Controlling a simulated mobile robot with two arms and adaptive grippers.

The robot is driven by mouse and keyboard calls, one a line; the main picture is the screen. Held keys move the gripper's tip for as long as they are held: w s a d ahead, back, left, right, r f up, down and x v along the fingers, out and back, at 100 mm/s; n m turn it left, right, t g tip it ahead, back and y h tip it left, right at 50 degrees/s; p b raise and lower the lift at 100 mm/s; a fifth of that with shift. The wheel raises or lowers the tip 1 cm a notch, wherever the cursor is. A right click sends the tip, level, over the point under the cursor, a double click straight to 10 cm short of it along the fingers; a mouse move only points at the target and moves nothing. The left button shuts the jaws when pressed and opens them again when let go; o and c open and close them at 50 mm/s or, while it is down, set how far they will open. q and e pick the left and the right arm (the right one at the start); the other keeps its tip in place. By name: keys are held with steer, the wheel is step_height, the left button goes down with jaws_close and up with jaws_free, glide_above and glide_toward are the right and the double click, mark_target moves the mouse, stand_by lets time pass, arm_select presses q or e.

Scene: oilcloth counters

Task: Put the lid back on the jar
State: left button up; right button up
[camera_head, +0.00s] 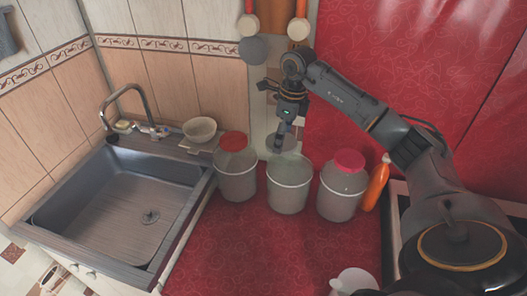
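Three pale grey jars stand in a row on the red counter. The left jar (236,180) has a dark red lid (233,142) and the right jar (339,196) has a bright pink-red lid (349,160). The middle jar (289,189) shows no coloured lid, and its top looks open. My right gripper (281,143) points down just above and behind the middle jar's rim. A greyish round shape shows around its fingertips; I cannot tell whether it is held or lies behind. The finger opening is too small to make out. My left gripper is not in view.
A metal sink (125,215) with a tap is at the left, with a bowl (200,129) behind it. An orange bottle (376,184) stands close to the right jar. A white vessel (353,281) is at the front. The red counter (255,245) before the jars is clear.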

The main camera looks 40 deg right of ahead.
mark_target(294, 137)
steer(key=d+m, duration=0.2)
steer(key=d+r+m, duration=0.1)
steer(key=d+m, duration=0.1)
steer(key=shift+d+p, duration=0.15)
steer(key=shift+p, duration=0.25)
steer(key=shift+f+b, duration=1.65)
steer(key=shift+f, duration=0.3)
steer(key=shift+f+b, duration=0.4)
steer(key=shift+f, duration=0.85)
stand_by(1.0)
steer(key=o, duration=0.7)
